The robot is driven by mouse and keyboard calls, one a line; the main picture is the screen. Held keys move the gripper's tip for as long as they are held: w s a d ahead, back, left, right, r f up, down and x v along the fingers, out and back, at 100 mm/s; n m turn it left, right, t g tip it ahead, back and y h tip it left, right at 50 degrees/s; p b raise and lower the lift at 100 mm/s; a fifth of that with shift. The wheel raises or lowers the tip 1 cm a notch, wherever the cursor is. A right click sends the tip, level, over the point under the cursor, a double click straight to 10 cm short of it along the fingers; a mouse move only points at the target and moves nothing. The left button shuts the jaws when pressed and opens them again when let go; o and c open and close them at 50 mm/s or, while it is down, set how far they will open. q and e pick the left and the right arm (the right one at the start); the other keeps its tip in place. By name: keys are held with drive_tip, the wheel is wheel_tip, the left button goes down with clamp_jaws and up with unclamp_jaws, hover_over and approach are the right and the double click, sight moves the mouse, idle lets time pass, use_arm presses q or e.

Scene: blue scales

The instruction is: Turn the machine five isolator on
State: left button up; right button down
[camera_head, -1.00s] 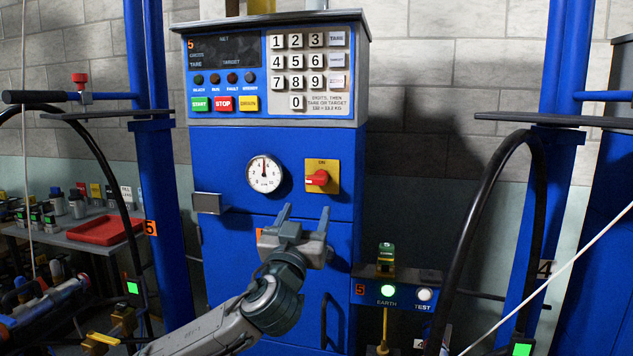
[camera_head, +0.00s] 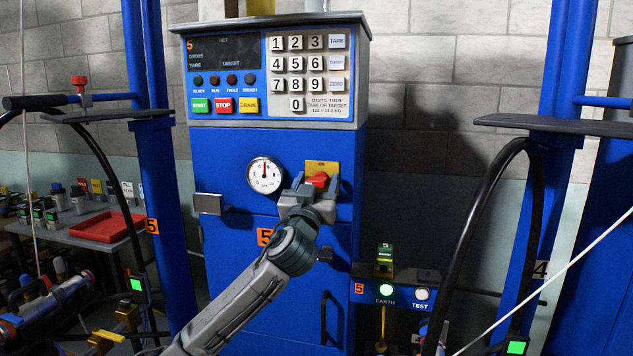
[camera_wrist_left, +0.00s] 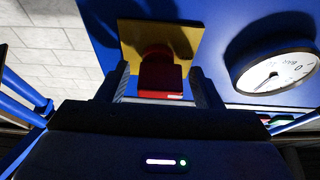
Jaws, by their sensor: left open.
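The machine five isolator is a red rotary knob (camera_head: 317,181) on a yellow plate (camera_head: 322,167), on the front of the blue cabinet (camera_head: 225,160) marked 5. My left gripper (camera_head: 315,184) is open at the knob. In the left wrist view the red knob (camera_wrist_left: 160,76) stands between the two fingers, one on each side, with a visible gap at the sides. The yellow plate (camera_wrist_left: 187,40) is behind it. In the head view the gripper hides the lower part of the plate and knob. My right gripper is not in view.
A round gauge (camera_head: 265,174) sits just left of the isolator. A keypad panel (camera_head: 308,70) is above. An earth and test box (camera_head: 404,292) is at lower right. Blue posts and black hoses flank the cabinet. A red tray (camera_head: 104,227) lies on a left-hand table.

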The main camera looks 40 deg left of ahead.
use_arm(q)
drive_tip(key=shift+c, duration=0.2)
drive_tip(key=c, duration=1)
drive_tip(key=shift+o, duration=0.2)
